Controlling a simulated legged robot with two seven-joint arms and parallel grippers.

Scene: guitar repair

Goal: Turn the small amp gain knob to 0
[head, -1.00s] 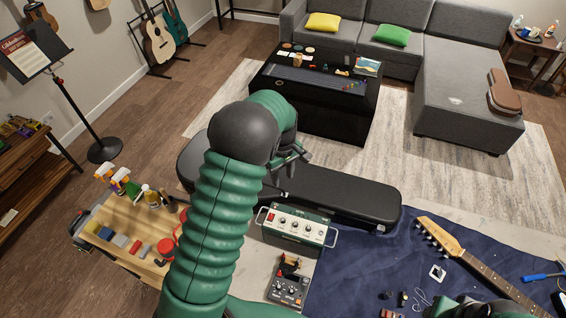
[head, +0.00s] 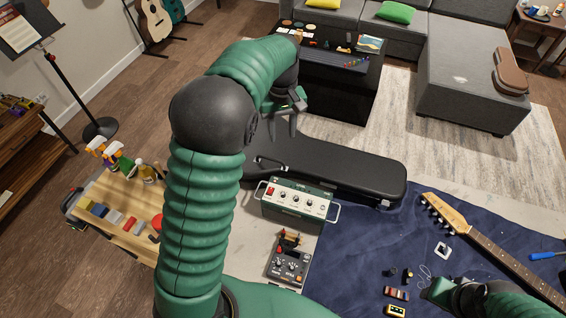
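The small amp (head: 295,212), a green box with a pale control panel and side handles, stands at the middle of the worktable. A row of small dark knobs (head: 295,198) runs along its panel, with a red switch (head: 270,191) at the left end. I cannot read the labels or tell where the gain knob points. My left gripper (head: 282,134) is above and behind the amp, in front of the black case in the picture. Its fingers look spread and empty, apart from the amp.
A long black case (head: 340,170) lies behind the amp. A pedal (head: 290,262) sits in front of it. A guitar (head: 490,245) and small parts lie on the blue cloth (head: 370,250) to the right. Spray bottles (head: 118,160) and colored blocks stand at the left.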

